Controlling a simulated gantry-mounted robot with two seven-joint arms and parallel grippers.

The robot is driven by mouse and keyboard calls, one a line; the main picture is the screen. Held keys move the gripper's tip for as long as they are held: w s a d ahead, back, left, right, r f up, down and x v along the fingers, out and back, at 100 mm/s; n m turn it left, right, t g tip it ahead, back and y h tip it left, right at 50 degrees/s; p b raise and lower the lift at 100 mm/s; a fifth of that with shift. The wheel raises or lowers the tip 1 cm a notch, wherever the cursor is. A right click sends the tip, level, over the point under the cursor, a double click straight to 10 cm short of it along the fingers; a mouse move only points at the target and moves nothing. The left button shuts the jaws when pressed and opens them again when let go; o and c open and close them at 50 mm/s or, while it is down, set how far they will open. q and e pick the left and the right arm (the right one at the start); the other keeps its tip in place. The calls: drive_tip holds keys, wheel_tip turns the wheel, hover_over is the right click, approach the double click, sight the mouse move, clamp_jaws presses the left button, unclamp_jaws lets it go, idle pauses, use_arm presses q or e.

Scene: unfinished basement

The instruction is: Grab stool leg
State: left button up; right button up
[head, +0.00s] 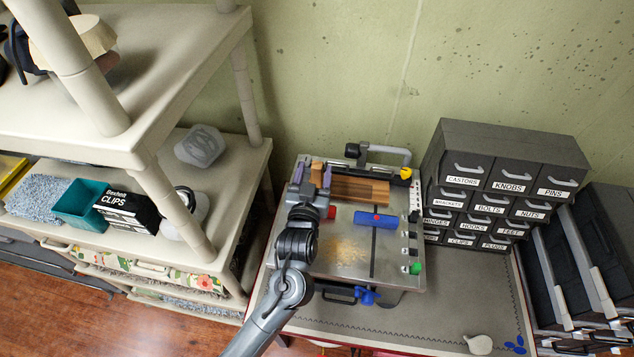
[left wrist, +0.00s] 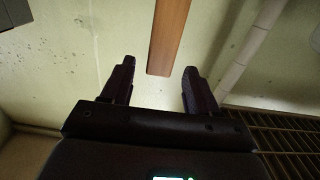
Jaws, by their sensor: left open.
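The stool leg appears to be the plain brown wooden bar (left wrist: 169,35) that comes down from the top of the left wrist view. Its end lies between the fingertips of my left gripper (left wrist: 160,68), with a visible gap on both sides. In the head view my left gripper (head: 318,168) is open at the left rear of the metal-topped machine, with brown wood between and behind its fingers. I cannot tell how deep the bar sits between the fingers. My right gripper is not in view.
The machine (head: 345,245) stands on a grey workbench (head: 430,310) and carries a wooden fence (head: 360,190), a blue cylinder (head: 375,219) and a red knob (head: 331,212). Labelled drawers (head: 508,175) stand to the right. A beige shelf unit (head: 175,75) stands close on the left.

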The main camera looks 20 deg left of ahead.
sight(318, 163)
use_arm(q)
drive_tip(key=w, duration=0.1)
drive_tip(key=w+p, duration=0.1)
drive_tip(key=w, duration=0.1)
drive_tip(key=shift+w+a+f+p, duration=0.15)
drive_tip(key=shift+w+a+p, duration=0.15)
drive_tip(key=shift+w, duration=0.1)
drive_tip(key=shift+w+f, duration=0.15)
drive_tip(key=shift+w, duration=0.3)
drive_tip(key=shift+c, duration=0.2)
clamp_jaws()
